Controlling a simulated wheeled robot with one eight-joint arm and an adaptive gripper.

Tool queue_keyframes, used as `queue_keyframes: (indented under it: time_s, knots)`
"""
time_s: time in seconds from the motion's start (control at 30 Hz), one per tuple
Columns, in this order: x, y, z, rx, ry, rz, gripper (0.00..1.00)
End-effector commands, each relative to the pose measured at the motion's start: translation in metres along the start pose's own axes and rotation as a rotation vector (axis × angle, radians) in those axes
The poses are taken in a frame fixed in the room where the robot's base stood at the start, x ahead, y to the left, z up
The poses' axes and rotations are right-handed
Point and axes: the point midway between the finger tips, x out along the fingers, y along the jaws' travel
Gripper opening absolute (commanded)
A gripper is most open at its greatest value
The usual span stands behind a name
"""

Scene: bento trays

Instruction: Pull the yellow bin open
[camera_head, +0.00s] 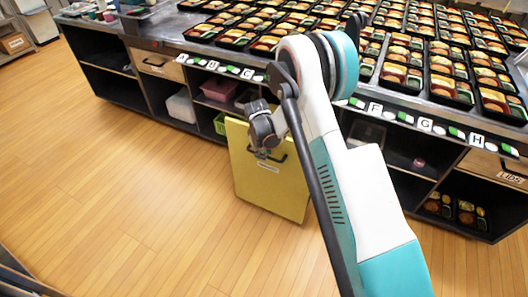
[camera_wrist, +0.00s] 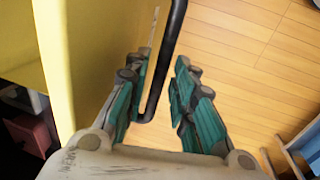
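The yellow bin (camera_head: 262,190) has a flat front with a black bar handle (camera_head: 279,156) and a white label below it. Its front stands out from the dark counter's face. My gripper (camera_head: 264,152) is at the upper part of this front, by the handle. In the wrist view, the yellow front (camera_wrist: 95,50) fills the left side. The black handle (camera_wrist: 165,55) runs down between the two teal-padded fingers of my gripper (camera_wrist: 159,68). The fingers are apart, with visible gaps beside the handle. My arm hides part of the counter to the right of the bin.
The long counter (camera_head: 150,42) carries many bento trays (camera_head: 400,75). Its open shelves hold a white bin (camera_head: 181,106), a pink bin (camera_head: 219,91) and a green basket (camera_head: 220,123). Clear wooden floor (camera_head: 130,200) lies in front and to the left.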

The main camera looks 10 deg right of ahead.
Motion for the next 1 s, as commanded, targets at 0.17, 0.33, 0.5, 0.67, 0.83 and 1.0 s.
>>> queue_keyframes:
  time_s: [0.17,0.33,0.5,0.67,0.83,1.0]
  knots:
    - [0.0,0.0,0.0,0.0,-0.001,0.0,0.32]
    - [-0.001,0.0,0.0,0.0,-0.001,0.0,0.32]
    - [-0.015,0.0,0.0,0.0,-0.001,0.0,0.32]
    - [-0.044,0.0,0.0,0.0,-0.001,0.0,0.32]
    - [-0.077,0.0,0.0,-0.001,-0.001,0.0,0.32]
    - [-0.103,0.0,0.0,-0.001,-0.001,0.0,0.32]
